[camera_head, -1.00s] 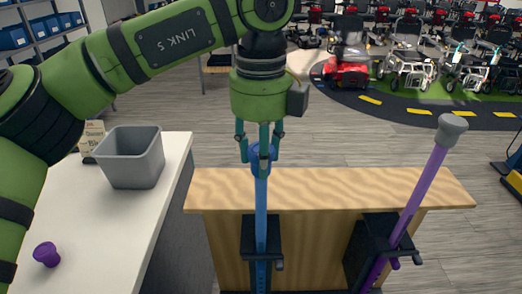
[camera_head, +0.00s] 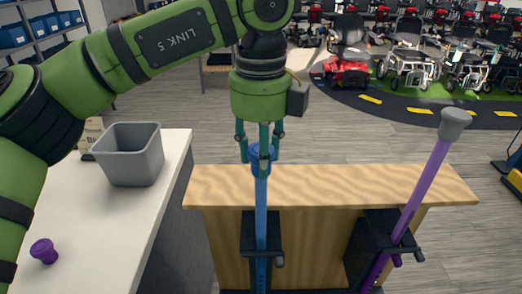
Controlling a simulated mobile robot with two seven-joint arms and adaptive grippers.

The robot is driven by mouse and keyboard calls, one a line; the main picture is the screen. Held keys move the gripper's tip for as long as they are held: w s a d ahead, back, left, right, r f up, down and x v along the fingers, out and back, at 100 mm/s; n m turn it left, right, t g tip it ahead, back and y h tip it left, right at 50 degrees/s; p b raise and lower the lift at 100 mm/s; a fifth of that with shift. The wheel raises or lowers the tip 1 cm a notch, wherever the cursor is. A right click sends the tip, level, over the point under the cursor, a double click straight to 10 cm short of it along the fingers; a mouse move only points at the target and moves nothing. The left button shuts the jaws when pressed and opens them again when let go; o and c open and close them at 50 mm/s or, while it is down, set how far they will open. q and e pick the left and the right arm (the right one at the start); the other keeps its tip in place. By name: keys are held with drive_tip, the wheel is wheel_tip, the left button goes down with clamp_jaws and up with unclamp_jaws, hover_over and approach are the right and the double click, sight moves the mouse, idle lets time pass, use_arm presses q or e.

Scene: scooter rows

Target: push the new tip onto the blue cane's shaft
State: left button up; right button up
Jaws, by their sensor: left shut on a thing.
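The blue cane's shaft (camera_head: 261,212) stands upright in a black clamp (camera_head: 262,236) on the front of the wooden bench. The blue tip (camera_head: 262,170) sits at the top end of the shaft, in line with it. My left gripper (camera_head: 260,158) points straight down and is shut on the blue tip. The fingers partly cover the tip, so I cannot tell how far it is over the shaft. My right gripper does not show.
A purple cane (camera_head: 422,188) with a grey tip (camera_head: 454,123) leans in a second clamp on the right. A white table (camera_head: 110,230) on the left holds a grey bin (camera_head: 130,160) and a purple tip (camera_head: 44,251). The wooden bench top (camera_head: 350,187) is otherwise clear.

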use_arm(q)
drive_tip(key=shift+f+b, duration=0.3)
idle(0.4)
drive_tip(key=o, duration=1.2)
drive_tip(key=shift+o, duration=0.3)
drive_tip(key=o, duration=0.6)
drive_tip(key=shift+c, duration=0.2)
drive_tip(key=shift+r, duration=0.15)
drive_tip(key=shift+r+p, duration=3.35)
drive_tip(key=shift+r, duration=1.05)
drive_tip(key=shift+f, duration=0.1)
